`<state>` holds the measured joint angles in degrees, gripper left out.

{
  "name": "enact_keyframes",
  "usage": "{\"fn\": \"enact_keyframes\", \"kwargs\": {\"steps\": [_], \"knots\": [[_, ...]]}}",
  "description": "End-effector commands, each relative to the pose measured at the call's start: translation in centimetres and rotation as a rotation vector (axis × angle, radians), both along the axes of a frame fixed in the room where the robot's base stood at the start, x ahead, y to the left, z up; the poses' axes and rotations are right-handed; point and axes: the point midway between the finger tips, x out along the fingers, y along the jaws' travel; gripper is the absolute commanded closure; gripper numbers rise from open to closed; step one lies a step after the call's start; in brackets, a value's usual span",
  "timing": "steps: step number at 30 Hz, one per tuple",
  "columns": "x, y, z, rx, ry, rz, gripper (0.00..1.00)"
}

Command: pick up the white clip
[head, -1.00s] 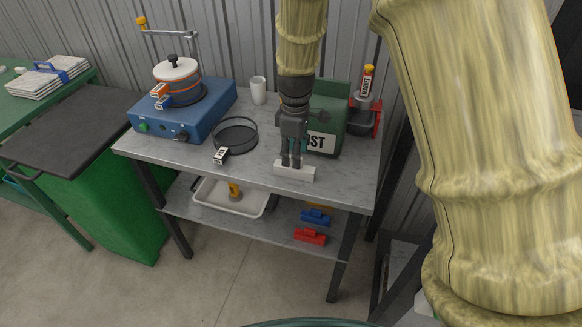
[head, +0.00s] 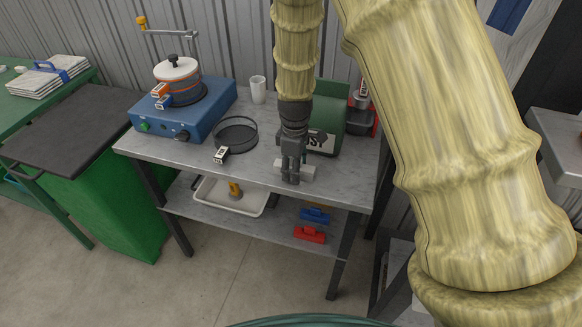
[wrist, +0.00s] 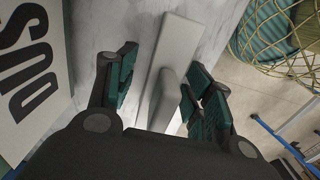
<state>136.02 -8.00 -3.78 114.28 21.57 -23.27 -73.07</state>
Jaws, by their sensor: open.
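The white clip (head: 309,173) lies on the grey marble-look tabletop near its front right edge. It has a flat bar with a raised grip. In the head view my gripper (head: 291,181) is down at the clip and hides its middle. In the wrist view the clip (wrist: 185,42) runs between the fingers, and its raised grip stands in the gap. My gripper (wrist: 160,92) is open, with one dark green finger pad on each side of the grip and gaps still visible. Whether a pad touches it, I cannot tell.
A green bin marked DUST (head: 328,120) stands close behind my gripper. A black sieve ring (head: 236,134) with a white-tagged clip (head: 221,153) and a blue machine (head: 185,110) are to the left. A blue clip (head: 315,215) and red clip (head: 309,235) lie on the lower shelf.

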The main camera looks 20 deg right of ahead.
Motion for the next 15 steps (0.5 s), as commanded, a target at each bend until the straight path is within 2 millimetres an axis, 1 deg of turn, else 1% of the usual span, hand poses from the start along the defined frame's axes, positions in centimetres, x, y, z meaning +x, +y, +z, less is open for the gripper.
{"fn": "enact_keyframes", "kwargs": {"steps": [2, 6, 8, 9, 10, 15], "knots": [[0.00, 0.00, 0.01, 0.000, 0.000, 0.000, 0.50], [0.01, 0.02, 0.02, 0.000, 0.000, 0.000, 0.76], [0.01, 0.02, 0.02, 0.000, 0.000, 0.000, 0.86], [0.00, 0.02, 0.03, 0.000, 0.000, 0.000, 0.94], [0.00, 0.02, 0.03, 0.000, 0.000, 0.000, 0.97], [0.01, 0.02, 0.04, 0.000, 0.000, 0.000, 0.97]]}}
